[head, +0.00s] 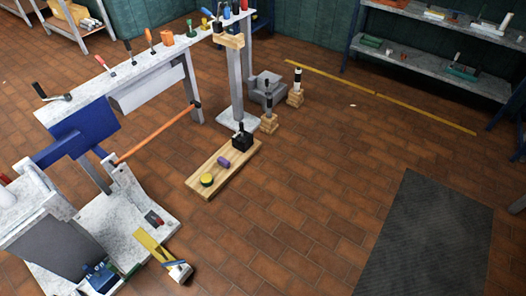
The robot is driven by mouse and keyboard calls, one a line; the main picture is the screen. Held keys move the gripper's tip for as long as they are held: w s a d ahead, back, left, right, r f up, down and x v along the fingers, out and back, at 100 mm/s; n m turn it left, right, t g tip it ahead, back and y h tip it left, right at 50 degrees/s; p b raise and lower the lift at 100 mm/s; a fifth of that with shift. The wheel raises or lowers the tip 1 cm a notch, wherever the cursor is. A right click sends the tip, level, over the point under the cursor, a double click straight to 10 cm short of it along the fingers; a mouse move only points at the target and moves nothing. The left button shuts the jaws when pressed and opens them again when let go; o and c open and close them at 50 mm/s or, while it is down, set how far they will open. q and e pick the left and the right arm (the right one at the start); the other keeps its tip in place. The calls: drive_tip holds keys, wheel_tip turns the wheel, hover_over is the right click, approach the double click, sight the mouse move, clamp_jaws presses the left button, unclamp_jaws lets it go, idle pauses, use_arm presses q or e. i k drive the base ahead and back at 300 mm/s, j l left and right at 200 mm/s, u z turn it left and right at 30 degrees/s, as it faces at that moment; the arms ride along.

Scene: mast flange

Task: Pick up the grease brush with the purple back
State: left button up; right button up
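A small purple rounded piece (224,161) lies on a wooden board (207,189) on the floor near the middle. It looks like the purple-backed brush, but bristles cannot be made out. On the same board a black block (242,140) with an upright stem stands behind it, and a yellow and green round piece (207,180) lies in front of it. The purple piece stands apart from both. I cannot make out either of my grippers in the head view.
A workbench (125,81) with several tools stands at the left, with grey machinery (62,240) in front. A yellow bar (152,244) slants low at centre left. Shelves (440,50) stand at the back right. Brick floor is open around a dark mat (425,240).

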sight(224, 162)
drive_tip(key=i+l+z, duration=0.1)
drive_tip(key=i, duration=0.8)
drive_tip(key=l+z, duration=0.05)
drive_tip(key=l, duration=0.05)
